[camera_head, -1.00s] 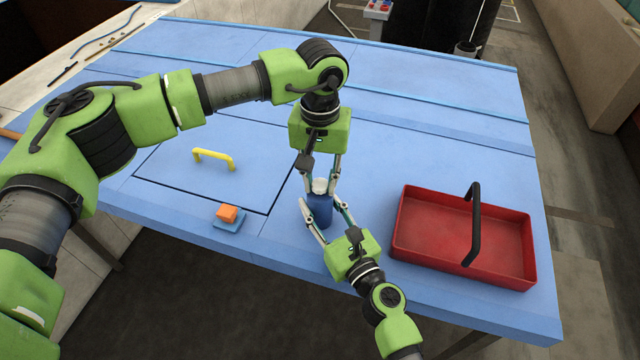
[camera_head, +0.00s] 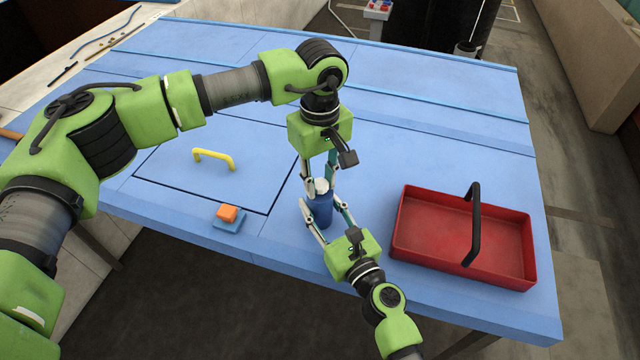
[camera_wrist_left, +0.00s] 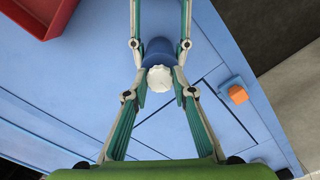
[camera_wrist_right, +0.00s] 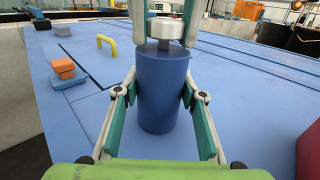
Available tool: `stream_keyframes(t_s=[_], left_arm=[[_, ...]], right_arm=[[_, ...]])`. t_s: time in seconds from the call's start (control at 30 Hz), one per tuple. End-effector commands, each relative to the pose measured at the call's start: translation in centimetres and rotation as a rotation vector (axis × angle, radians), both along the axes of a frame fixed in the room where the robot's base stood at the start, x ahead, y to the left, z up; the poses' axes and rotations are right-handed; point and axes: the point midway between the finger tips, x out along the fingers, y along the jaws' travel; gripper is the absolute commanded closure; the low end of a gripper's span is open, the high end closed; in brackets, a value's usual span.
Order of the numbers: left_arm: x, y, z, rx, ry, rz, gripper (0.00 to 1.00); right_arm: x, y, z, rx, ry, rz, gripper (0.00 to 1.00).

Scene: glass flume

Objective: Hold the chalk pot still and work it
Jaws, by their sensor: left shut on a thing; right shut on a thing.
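The chalk pot is a blue cylinder (camera_head: 321,211) standing upright on the blue bench near its front edge; it fills the middle of the right wrist view (camera_wrist_right: 163,92). Its white, ridged lid (camera_wrist_left: 160,78) sits above it, with a short thin neck showing between lid and body in the right wrist view. My left gripper (camera_head: 321,182) comes down from above and is shut on the lid. My right gripper (camera_head: 322,207) comes from the front and is shut on the blue body, one finger on each side.
A red tray (camera_head: 420,245) with a black handle stands to the right. A yellow handle (camera_head: 213,156) on a panel and an orange block (camera_head: 227,213) on a blue base lie to the left. The bench behind is clear.

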Motion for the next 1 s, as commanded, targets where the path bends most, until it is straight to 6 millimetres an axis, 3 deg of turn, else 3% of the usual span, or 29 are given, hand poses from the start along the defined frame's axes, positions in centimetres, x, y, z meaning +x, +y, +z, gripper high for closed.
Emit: stream_keyframes(t_s=[0.03, 0.07, 0.47, 1.0], left_arm=[[-0.03, -0.02, -0.02, -0.001, 0.001, -0.001, 0.74], [-0.03, -0.02, -0.02, -0.001, 0.001, -0.001, 0.66], [-0.01, -0.01, -0.01, 0.000, 0.000, -0.043, 0.65], [0.01, -0.02, 0.00, 0.001, -0.001, -0.704, 0.65]], right_arm=[[-0.02, -0.01, -0.07, 0.000, 0.001, 0.000, 0.87], [-0.02, 0.00, -0.07, 0.000, 0.001, 0.000, 0.87], [-0.01, 0.00, -0.07, 0.000, 0.001, 0.000, 0.87], [-0.02, -0.01, -0.06, 0.000, 0.001, 0.000, 0.87]])
